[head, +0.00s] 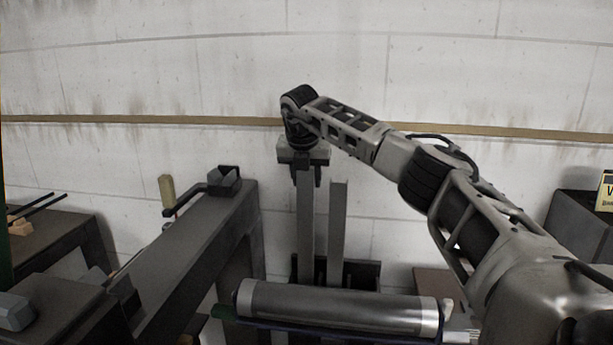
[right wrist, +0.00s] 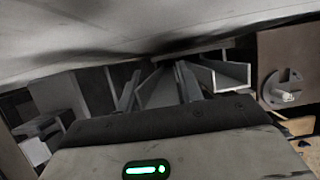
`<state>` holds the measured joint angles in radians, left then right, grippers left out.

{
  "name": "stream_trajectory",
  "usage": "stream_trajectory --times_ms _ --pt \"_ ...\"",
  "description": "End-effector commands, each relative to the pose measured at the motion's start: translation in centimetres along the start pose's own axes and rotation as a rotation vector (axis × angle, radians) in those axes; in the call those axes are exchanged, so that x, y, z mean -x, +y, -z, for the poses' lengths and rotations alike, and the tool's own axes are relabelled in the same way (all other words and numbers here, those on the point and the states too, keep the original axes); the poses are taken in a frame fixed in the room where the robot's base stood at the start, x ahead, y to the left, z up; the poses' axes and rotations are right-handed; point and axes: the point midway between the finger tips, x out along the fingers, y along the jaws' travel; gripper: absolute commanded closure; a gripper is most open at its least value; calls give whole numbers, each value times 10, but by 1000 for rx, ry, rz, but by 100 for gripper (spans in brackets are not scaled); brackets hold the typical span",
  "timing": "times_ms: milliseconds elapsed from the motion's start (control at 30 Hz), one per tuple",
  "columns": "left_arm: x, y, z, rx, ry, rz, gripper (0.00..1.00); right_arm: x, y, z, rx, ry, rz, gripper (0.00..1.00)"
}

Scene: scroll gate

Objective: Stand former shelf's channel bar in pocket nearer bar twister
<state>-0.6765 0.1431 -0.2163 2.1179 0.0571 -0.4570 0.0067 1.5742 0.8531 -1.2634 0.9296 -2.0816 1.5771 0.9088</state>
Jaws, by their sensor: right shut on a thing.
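My right gripper (head: 306,172) points down and is shut on the upper end of a grey channel bar (head: 305,225). The bar is upright, its lower end at a dark pocketed holder (head: 367,275). I cannot tell whether it rests on the pocket floor, as the metal cylinder hides the base. A second grey channel bar (head: 338,225) stands upright just to its right, apart from it. In the right wrist view the held bar (right wrist: 157,90) shows between the fingers, with the other bar (right wrist: 231,76) to its right. A long dark machine with a crank (head: 205,192), possibly the bar twister, stands left of the bars. My left gripper is not in view.
A shiny metal cylinder (head: 340,308) lies across the front, before the holder. A dark bench (head: 45,240) with rods is at far left. A dark box (head: 580,222) and a yellow sign (head: 606,190) are at the right. A block wall stands behind.

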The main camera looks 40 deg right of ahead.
Motion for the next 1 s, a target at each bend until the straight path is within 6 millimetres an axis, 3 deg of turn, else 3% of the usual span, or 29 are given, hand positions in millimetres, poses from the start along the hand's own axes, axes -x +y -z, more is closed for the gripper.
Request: stream_trajectory --times_ms 1000 --pt "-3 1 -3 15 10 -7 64 -19 0 8 -1 -1 -1 100"
